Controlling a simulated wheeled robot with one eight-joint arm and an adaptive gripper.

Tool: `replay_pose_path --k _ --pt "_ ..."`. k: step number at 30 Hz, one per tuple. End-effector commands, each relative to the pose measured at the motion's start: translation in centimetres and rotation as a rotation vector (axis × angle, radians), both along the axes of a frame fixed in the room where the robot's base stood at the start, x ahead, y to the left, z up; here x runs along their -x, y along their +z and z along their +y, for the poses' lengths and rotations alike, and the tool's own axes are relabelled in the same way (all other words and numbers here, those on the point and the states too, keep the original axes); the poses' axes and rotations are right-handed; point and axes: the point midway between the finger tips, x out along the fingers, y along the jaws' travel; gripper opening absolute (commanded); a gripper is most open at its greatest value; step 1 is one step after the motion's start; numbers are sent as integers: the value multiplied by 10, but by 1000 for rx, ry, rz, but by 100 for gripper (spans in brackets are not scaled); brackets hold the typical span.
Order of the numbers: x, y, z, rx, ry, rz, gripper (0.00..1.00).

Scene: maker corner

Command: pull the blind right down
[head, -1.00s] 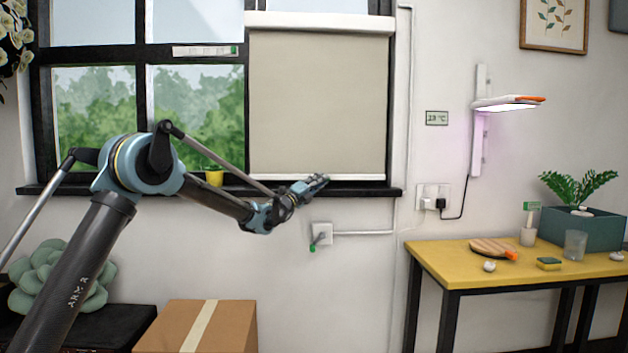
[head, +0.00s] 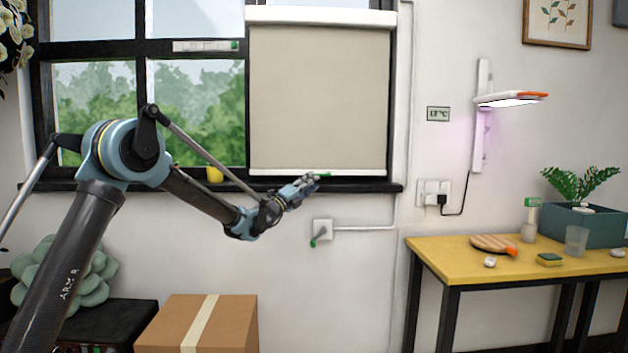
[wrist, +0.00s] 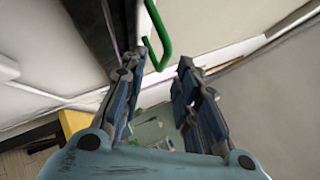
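The beige blind (head: 318,100) hangs over the right part of the window, and its white bottom bar (head: 270,172) is just above the dark sill (head: 350,187). A green pull handle (head: 323,175) shows at the bar, just beyond my fingertips. In the wrist view the green handle (wrist: 163,45) is a bent loop between and just ahead of the fingertips. My gripper (head: 312,180) is at the bar's lower middle; in the wrist view my gripper (wrist: 160,68) is open, fingers apart, with nothing held. Part of the handle is hidden in the head view.
A wall socket with a green-tipped lever (head: 322,231) is below the sill. A yellow pot (head: 215,174) stands on the sill left of the blind. A cardboard box (head: 195,322) is below, and a yellow table (head: 440,250) is at right.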

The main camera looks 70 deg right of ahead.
Motion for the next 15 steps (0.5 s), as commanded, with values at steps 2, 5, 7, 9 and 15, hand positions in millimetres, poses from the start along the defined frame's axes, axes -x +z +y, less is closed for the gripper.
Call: replay_pose_path --k 2,5,7,9,15 --pt "-8 -6 13 0 2 -1 29" --pt "-16 -13 27 -1 1 0 29" --pt "-20 -17 34 -1 1 0 29" --pt "-24 -20 41 0 2 -1 29" --pt "-29 -24 50 -1 1 0 29"
